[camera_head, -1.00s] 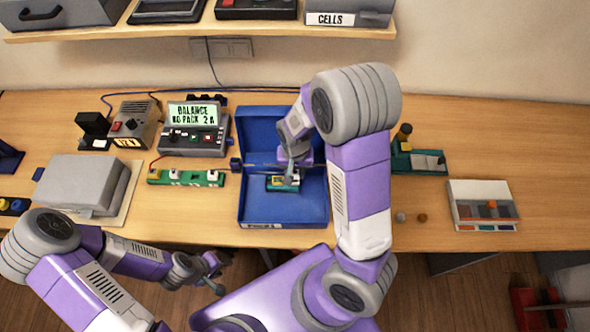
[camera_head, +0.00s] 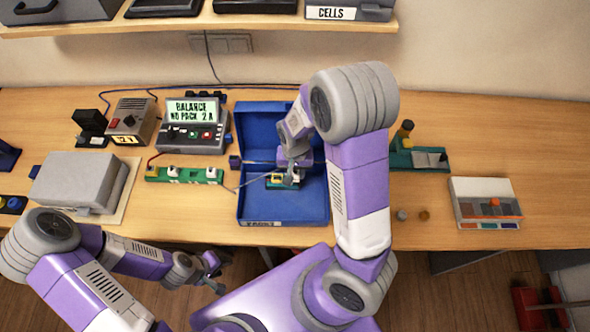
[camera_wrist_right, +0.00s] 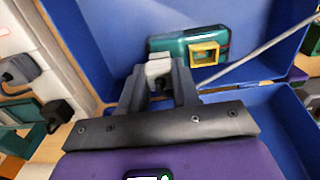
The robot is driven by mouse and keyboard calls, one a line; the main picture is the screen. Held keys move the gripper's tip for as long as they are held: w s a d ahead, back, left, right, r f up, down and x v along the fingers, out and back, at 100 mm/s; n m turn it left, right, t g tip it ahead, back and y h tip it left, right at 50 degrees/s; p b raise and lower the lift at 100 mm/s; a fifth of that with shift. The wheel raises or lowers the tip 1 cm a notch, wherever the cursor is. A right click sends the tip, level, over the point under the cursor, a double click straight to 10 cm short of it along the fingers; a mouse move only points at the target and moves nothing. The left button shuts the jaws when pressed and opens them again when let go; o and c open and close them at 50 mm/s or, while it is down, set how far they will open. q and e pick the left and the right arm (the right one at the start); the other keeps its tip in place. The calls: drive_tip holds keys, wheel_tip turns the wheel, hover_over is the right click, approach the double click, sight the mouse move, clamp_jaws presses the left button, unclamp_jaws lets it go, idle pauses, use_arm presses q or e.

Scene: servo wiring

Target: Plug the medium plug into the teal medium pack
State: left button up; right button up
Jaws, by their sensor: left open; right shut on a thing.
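The teal pack (camera_head: 271,184) lies in the blue box and has a yellow-framed socket. In the right wrist view the teal pack (camera_wrist_right: 172,47) is just beyond my fingertips, its yellow frame slightly right of them. My right gripper (camera_head: 291,178) is over the pack, shut on a small whitish plug (camera_wrist_right: 158,67). In the wrist view the plug appears beside the yellow frame; I cannot tell whether it touches the pack. A thin grey lead (camera_wrist_right: 250,51) runs past on the right. My left gripper (camera_head: 211,272) is open and empty in front of the table edge.
The blue box (camera_head: 282,211) has low walls and a raised back lid around my right gripper. A green strip with white plugs (camera_head: 184,174) lies left of it, below the balance charger (camera_head: 194,127). A grey case (camera_head: 74,183) is further left. A compartment box (camera_head: 485,203) stands right.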

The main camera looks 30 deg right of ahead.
sight(295, 172)
drive_tip(key=shift+f, duration=0.4)
drive_tip(key=o, duration=1.1)
drive_tip(key=shift+r+p, duration=0.55)
drive_tip(key=shift+r, duration=3.25)
